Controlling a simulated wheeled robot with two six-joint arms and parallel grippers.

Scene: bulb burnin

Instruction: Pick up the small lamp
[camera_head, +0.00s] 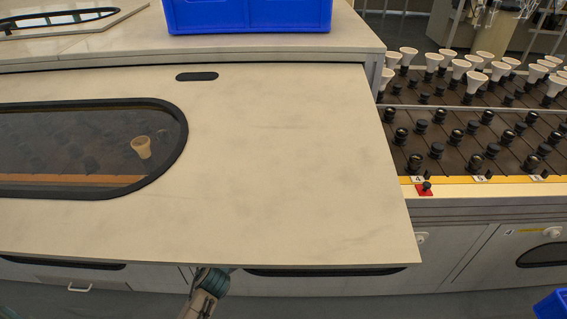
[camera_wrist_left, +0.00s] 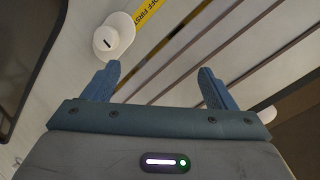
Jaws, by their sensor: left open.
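Several white lamps (camera_head: 459,68) stand in sockets on the dark rack at the far right in the head view. One pale lamp (camera_head: 141,147) shows through the dark window of the large panel at the left. I cannot tell which is the small lamp by size. My left gripper (camera_wrist_left: 157,72) is open, with nothing between its fingers in the left wrist view. In the head view only part of my left arm shows at the bottom, and the panel hides its gripper. My right gripper is in neither view.
The large pale panel (camera_head: 290,170) covers the rack's left and middle. Empty black sockets (camera_head: 437,150) fill the rack's front. A red switch (camera_head: 425,188) sits at the rack's front edge. A blue crate (camera_head: 248,14) stands behind. A white slotted knob (camera_wrist_left: 114,36) lies beyond my left finger.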

